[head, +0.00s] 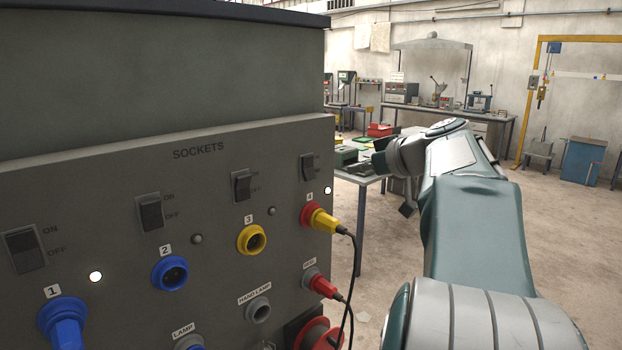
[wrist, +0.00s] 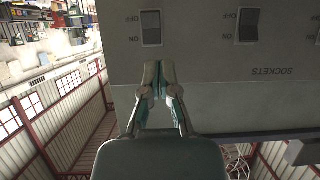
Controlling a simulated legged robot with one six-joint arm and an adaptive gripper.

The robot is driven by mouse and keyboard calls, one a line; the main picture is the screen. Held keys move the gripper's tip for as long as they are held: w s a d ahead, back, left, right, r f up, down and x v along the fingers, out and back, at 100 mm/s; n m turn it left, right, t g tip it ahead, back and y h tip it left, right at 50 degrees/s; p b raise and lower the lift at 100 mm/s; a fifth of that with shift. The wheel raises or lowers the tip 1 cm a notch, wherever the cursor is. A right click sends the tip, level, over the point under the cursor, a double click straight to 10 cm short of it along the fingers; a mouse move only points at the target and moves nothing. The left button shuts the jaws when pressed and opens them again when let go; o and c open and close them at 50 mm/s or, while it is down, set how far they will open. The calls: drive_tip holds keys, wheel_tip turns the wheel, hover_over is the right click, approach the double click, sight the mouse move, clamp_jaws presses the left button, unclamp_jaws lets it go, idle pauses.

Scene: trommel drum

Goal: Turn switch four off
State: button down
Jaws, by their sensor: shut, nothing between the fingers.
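Switch four (head: 307,167) is a dark rocker on the grey socket panel (head: 110,200), above the red and yellow socket marked 4 (head: 318,217). ON is printed by its upper end and OFF by its lower end. In the wrist view the panel is upside down, and switch four (wrist: 151,27) is the leftmost rocker. My gripper (wrist: 158,68) is shut and empty, with its tips in line with switch four and seen apart from it. I cannot tell which way the rocker is tipped. The fingertips are not clear in the head view.
Switch three (head: 241,185) is beside switch four, and it also shows in the wrist view (wrist: 248,25). A yellow plug (head: 324,221) with a black cable is in socket four. A workbench (head: 362,180) stands behind my arm. The floor at the right is open.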

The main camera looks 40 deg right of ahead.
approach(304, 186)
drive_tip(key=x, duration=0.2)
drive_tip(key=r+x, duration=0.1)
drive_tip(key=x, duration=0.1)
drive_tip(key=shift+w+a+f, duration=0.1)
drive_tip(key=shift+w+a, duration=0.1)
drive_tip(key=shift+w, duration=0.1)
drive_tip(key=shift+w+d+f, duration=0.1)
drive_tip(key=shift+w, duration=0.2)
drive_tip(key=shift+w+d+f, duration=0.1)
drive_tip(key=shift+d, duration=0.2)
drive_tip(key=shift+a, duration=0.1)
drive_tip(key=shift+a, duration=0.1)
drive_tip(key=shift+w+a+f, duration=0.15)
drive_tip(key=shift+w+f, duration=0.45)
drive_tip(key=shift+f, duration=0.15)
